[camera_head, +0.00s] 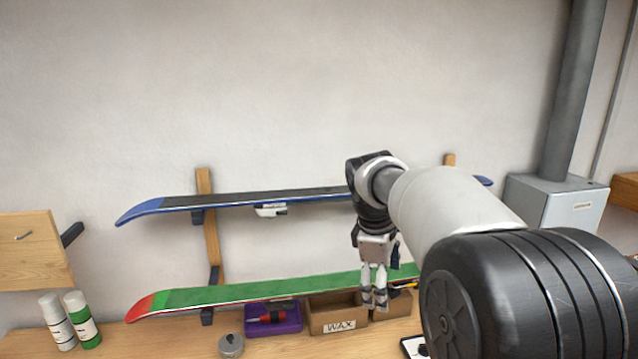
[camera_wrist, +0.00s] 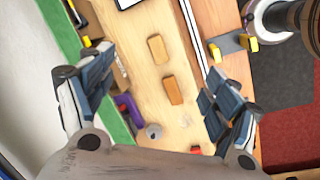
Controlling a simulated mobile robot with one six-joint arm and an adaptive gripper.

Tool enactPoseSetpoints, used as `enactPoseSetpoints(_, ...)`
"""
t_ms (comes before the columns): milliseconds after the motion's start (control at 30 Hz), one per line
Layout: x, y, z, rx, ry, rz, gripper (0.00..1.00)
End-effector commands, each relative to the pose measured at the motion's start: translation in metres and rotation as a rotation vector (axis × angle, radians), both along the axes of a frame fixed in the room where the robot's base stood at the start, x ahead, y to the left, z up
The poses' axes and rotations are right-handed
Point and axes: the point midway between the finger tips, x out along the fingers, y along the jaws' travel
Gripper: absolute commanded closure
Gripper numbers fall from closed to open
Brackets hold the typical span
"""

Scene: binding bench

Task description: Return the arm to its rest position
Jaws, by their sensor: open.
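My gripper (camera_head: 375,300) hangs at the end of my arm, pointing down in front of the green ski and over the right side of the wax box (camera_head: 339,315). In the wrist view my gripper (camera_wrist: 155,100) has its two fingers wide apart, with nothing between the pads. The wooden bench (camera_wrist: 135,25) lies below it. No rest mark for the arm shows.
A green ski (camera_head: 225,295) with a red tip and a blue ski (camera_head: 240,199) rest on wall brackets. A purple tray (camera_head: 290,322), a round tin (camera_head: 230,344) and two bottles (camera_head: 82,320) stand on the bench. Wooden blocks (camera_wrist: 173,90) lie below the gripper.

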Motion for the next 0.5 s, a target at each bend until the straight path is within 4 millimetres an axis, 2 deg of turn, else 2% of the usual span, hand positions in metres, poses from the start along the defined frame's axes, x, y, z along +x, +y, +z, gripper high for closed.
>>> enactPoseSetpoints(33, -0.023, -0.003, 0.001, 0.028, -0.030, -0.066, 0.18)
enactPoseSetpoints(167, -0.080, -0.010, 0.003, 0.101, -0.094, -0.243, 0.18)
enactPoseSetpoints(267, -0.126, -0.013, -0.003, 0.162, -0.140, -0.380, 0.18)
enactPoseSetpoints(367, -0.172, -0.015, -0.018, 0.224, -0.183, -0.519, 0.18)
enactPoseSetpoints(500, -0.236, -0.016, -0.051, 0.314, -0.236, -0.714, 0.18)
